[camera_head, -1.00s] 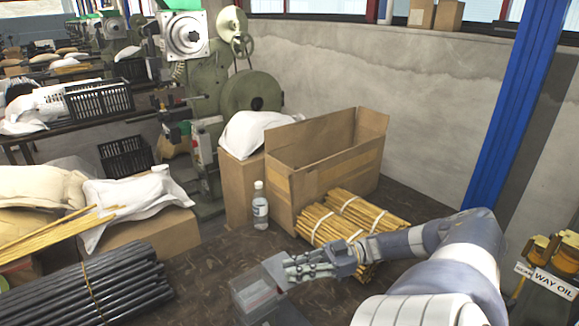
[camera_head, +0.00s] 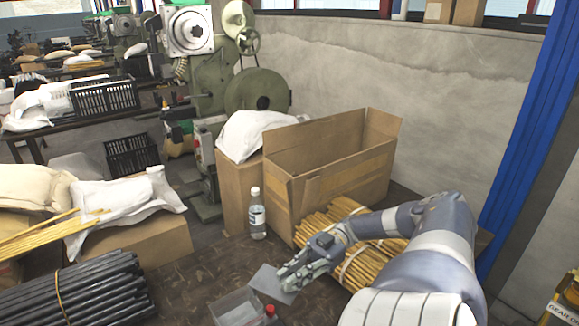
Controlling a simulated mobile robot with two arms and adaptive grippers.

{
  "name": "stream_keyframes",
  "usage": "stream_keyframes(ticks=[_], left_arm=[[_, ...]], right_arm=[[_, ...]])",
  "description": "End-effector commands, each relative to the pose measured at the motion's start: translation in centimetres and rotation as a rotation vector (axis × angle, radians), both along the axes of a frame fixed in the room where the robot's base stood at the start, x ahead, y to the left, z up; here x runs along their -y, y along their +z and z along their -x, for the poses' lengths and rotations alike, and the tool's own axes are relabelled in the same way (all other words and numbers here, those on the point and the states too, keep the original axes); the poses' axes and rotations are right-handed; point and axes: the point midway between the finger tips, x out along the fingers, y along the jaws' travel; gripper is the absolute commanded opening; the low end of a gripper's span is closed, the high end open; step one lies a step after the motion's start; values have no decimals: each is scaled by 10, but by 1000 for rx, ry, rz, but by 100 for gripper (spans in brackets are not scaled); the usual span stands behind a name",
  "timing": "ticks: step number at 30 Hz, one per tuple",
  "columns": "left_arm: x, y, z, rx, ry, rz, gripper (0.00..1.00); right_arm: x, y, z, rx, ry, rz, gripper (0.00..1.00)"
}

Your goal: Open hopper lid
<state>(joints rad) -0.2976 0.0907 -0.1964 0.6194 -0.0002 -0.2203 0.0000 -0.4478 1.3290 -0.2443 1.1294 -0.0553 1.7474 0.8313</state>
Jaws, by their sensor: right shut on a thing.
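The hopper (camera_head: 236,306) is a small clear grey box at the bottom middle, partly cut off by the lower picture edge. Its top looks uncovered. The flat grey lid (camera_head: 266,281) is beside the opening, up and to the right of it, and looks tilted. My right gripper (camera_head: 287,279) is shut on the lid's right side. Its fingers hide part of the lid, and I cannot tell whether the lid is still joined to the hopper. My left gripper is not in view.
A red-capped thing (camera_head: 271,313) is right of the hopper. Bundled yellow rods (camera_head: 335,214) lie behind my right arm. A bottle (camera_head: 257,216) and an open cardboard box (camera_head: 340,165) stand farther back. Black rods (camera_head: 75,290) lie left. Brown floor between is clear.

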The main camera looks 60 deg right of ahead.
Motion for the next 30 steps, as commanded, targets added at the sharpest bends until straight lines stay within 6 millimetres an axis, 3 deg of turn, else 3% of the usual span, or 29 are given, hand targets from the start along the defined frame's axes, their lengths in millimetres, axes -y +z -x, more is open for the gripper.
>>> stream_keyframes(ticks=[1, 7, 13, 24, 25, 27, 30], left_arm=[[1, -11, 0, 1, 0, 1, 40], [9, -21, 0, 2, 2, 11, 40], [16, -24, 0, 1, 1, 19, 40], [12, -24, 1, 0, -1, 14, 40], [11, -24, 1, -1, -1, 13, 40], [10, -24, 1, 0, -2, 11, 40], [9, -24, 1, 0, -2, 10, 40]], right_arm=[[1, -8, 2, -7, 24, 4, 0], [1, -4, 3, -8, 81, 4, 0], [1, -3, 3, -12, 103, 6, 0], [2, -1, 3, -10, 105, 6, 0], [2, -1, 3, -10, 105, 6, 18], [2, -1, 3, -10, 105, 5, 34], [1, -1, 2, -7, 103, 4, 37]])
